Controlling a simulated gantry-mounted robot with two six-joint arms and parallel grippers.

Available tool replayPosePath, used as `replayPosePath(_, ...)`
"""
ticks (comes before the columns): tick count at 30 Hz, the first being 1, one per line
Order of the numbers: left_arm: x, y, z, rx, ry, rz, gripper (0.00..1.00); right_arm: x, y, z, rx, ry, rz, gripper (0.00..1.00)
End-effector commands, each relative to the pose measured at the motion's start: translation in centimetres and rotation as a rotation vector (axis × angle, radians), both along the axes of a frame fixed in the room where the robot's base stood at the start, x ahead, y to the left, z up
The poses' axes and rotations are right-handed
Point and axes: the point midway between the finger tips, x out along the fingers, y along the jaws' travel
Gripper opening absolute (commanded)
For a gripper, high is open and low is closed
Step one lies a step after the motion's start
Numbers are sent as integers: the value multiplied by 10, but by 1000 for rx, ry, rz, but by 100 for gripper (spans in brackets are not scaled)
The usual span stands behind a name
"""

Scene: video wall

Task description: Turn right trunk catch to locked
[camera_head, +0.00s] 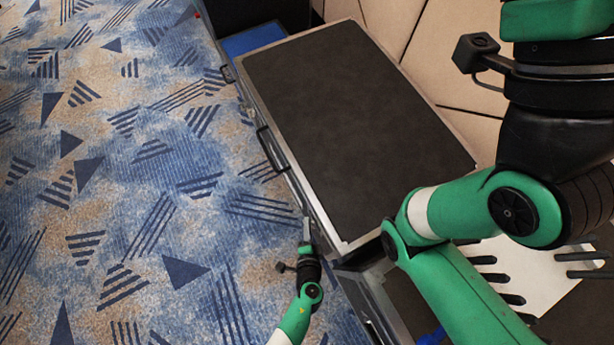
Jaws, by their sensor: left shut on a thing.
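The trunk (350,110) is a long case with a dark top and silver metal edges, lying diagonally with its lid down. Its front side faces the patterned carpet, with a dark handle (270,150) in the middle. A latch-like catch (227,74) shows near the far end of that side. My left gripper (306,232) is at the near end of the front side, where the right catch would be. It is shut on the right catch, which is mostly hidden by the fingers. The catch's exact angle is too small to tell. My right gripper is out of view.
My right arm crosses the right side of the view, over the trunk's near end. A blue surface (253,40) lies beyond the trunk. The carpet (130,180) at left is clear.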

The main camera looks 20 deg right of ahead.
Motion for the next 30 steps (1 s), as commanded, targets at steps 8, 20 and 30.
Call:
replayPosePath(8,0,-2,0,20,-88,-3,0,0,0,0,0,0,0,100)
replayPosePath(20,0,-1,0,25,-125,-1,0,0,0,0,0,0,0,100)
replayPosePath(30,0,-1,0,26,-125,0,25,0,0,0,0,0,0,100)
